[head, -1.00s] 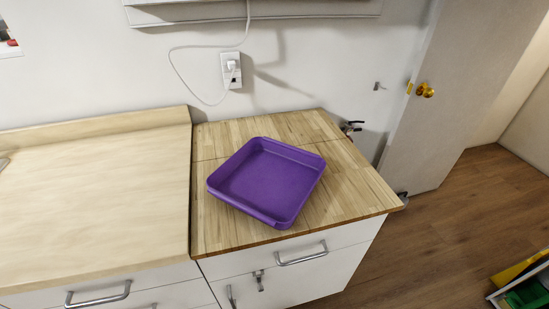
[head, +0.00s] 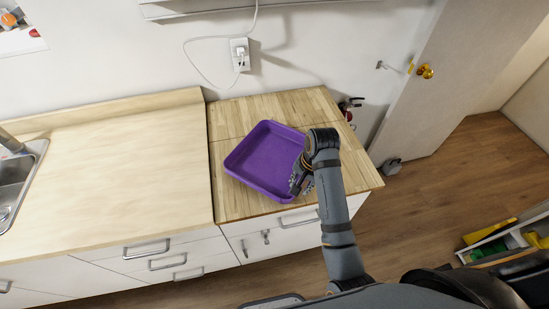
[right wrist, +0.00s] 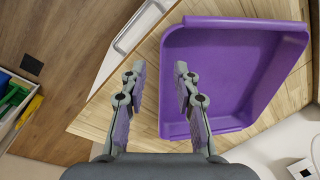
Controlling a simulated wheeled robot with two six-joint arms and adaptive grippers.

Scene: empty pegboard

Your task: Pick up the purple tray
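The purple tray (head: 262,158) sits on the wooden counter block, empty and shallow with raised walls. In the right wrist view the tray (right wrist: 225,75) fills the upper right. My right gripper (head: 300,183) is at the tray's front right side in the head view. In the right wrist view my right gripper (right wrist: 158,72) is open, one finger over the tray's near wall and the other outside it above the wood. I cannot tell whether either finger touches the tray. My left gripper is not in view.
The wooden counter block (head: 232,203) has free room around the tray. A pale counter (head: 110,180) with a sink (head: 15,180) lies to the left. A wall outlet (head: 239,55) with a white cable is behind. A door (head: 425,85) stands at the right.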

